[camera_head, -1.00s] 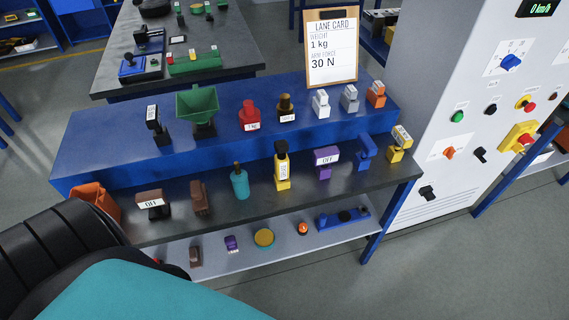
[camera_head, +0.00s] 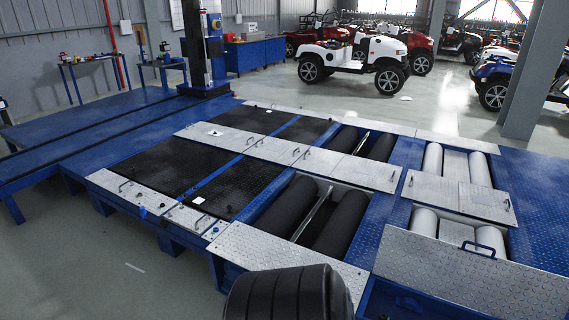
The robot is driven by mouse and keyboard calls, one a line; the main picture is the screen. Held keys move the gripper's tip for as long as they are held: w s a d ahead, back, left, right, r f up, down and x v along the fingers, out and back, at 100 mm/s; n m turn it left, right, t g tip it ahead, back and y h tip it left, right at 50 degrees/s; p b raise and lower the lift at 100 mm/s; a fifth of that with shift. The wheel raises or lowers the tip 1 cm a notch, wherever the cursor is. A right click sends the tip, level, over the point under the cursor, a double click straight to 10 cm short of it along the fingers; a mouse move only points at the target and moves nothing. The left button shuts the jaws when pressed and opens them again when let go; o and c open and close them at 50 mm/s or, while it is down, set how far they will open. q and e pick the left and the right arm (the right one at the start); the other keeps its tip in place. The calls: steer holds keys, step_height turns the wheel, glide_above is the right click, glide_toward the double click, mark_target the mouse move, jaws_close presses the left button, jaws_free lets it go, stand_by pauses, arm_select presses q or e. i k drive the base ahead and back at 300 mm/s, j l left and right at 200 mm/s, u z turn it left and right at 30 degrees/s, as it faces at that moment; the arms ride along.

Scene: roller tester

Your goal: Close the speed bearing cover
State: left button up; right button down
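The roller tester is a long blue platform (camera_head: 399,213) with patterned metal cover plates. I cannot tell which plate is the speed bearing cover. A wide plate with a blue handle (camera_head: 465,268) lies at the front right, beside pale rollers (camera_head: 424,221). Plates with small handles (camera_head: 458,194) lie between the two pale roller pits. Another plate (camera_head: 287,246) lies at the near end of the front dark rollers (camera_head: 341,222). All these plates appear to lie flat. Neither gripper is in view; a black ridged part of mine shows at the bottom.
Dark mats (camera_head: 186,168) cover the platform's middle left. Open pits hold the rollers, with a rod between the dark ones. A blue column (camera_head: 195,45) stands behind. Buggies, including a white one (camera_head: 340,58), are parked at the back. Grey floor (camera_head: 100,265) is clear at the front left.

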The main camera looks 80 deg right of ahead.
mark_target(492, 286)
steer(key=z, duration=4.1)
